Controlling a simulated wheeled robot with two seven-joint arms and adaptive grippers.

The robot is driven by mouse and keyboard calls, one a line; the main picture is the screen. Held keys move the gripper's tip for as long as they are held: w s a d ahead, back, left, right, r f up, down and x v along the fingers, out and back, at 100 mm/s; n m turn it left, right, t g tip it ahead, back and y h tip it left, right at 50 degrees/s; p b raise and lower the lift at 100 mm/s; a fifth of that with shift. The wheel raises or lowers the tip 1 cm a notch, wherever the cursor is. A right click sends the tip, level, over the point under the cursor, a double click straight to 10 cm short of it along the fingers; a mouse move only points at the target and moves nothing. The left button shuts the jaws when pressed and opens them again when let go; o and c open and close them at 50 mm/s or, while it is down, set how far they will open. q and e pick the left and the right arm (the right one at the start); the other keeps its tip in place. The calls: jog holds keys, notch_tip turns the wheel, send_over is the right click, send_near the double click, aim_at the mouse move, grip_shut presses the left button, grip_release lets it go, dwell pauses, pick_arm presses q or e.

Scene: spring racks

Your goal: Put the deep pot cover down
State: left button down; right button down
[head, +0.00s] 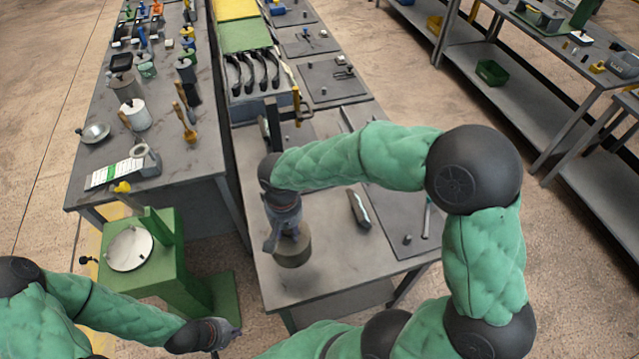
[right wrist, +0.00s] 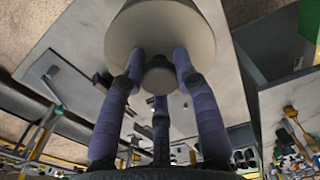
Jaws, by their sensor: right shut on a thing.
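The deep pot cover (head: 293,253) is a grey-brown, thick round piece over the near left part of the middle bench (head: 340,245). In the right wrist view its pale round face (right wrist: 160,35) and dark knob (right wrist: 160,76) show. My right gripper (head: 287,229) is above the cover, shut on its knob with three purple fingers (right wrist: 158,85) around it. I cannot tell whether the cover touches the bench or hangs just above it. My left gripper (head: 224,334) is low at the front, beside the green stand, away from the cover; its fingers are too unclear to judge.
A dark tool with a pale edge (head: 358,209) lies right of the cover, and a grey mat (head: 390,212) lies beyond it. A green stand (head: 165,275) with a round plate (head: 130,249) is to the left. The bench's front corner is bare.

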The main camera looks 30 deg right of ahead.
jog(key=w+d+f, duration=0.8)
jog(key=d+f, duration=0.2)
jog(key=f, duration=0.2)
jog(key=shift+w+d+f, duration=0.15)
jog(key=shift+w+f, duration=0.15)
jog(key=shift+f, duration=0.1)
jog(key=shift+f+b, duration=0.1)
jog(key=shift+b, duration=0.2)
jog(key=c, duration=0.9)
grip_release()
